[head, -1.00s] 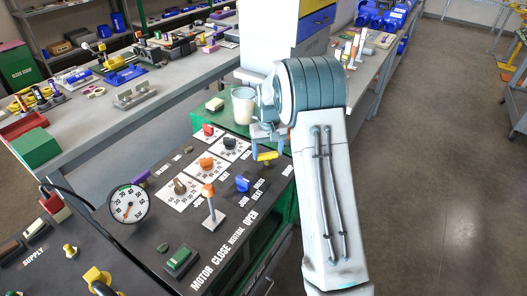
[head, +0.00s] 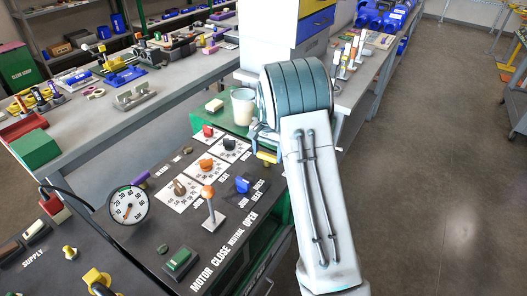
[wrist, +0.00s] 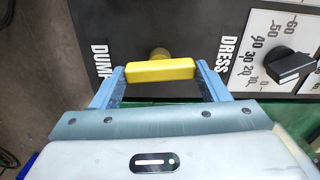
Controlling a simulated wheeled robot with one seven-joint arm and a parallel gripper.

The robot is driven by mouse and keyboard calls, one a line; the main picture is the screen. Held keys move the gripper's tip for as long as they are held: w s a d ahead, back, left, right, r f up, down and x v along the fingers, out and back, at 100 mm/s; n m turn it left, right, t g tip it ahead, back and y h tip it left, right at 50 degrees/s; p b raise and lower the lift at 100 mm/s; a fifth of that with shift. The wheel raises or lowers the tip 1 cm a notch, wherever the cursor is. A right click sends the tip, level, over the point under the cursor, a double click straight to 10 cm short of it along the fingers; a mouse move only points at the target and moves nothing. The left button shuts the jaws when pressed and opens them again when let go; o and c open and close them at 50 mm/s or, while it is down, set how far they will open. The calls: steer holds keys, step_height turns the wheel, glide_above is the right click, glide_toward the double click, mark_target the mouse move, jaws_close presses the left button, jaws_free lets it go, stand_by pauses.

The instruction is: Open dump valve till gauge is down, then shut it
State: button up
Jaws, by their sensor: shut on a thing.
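The yellow valve handle (head: 267,157) sits at the right edge of the black control panel. In the wrist view the yellow handle (wrist: 160,71) lies crosswise between my two blue fingers, on a brass stem. My gripper (wrist: 160,78) is shut on the handle. In the head view my arm hides most of the gripper. The round white gauge (head: 129,205) stands at the panel's left; its orange needle points toward the lower part of the dial, too small to read exactly.
The panel also bears an orange-topped lever (head: 208,193), a blue knob (head: 242,185), a green button block (head: 179,262) and several dials close to my arm. A pale cup (head: 243,106) stands behind the handle. Open floor (head: 430,180) lies to the right.

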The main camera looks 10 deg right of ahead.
mark_target(266, 155)
steer(key=shift+a, duration=0.2)
stand_by(0.4)
steer(key=o, duration=1)
steer(key=shift+a, duration=0.15)
steer(key=shift+d+r, duration=0.1)
steer(key=shift+d, duration=0.2)
steer(key=r, duration=1.3)
steer(key=shift+a+r, duration=0.2)
steer(key=shift+r, duration=0.2)
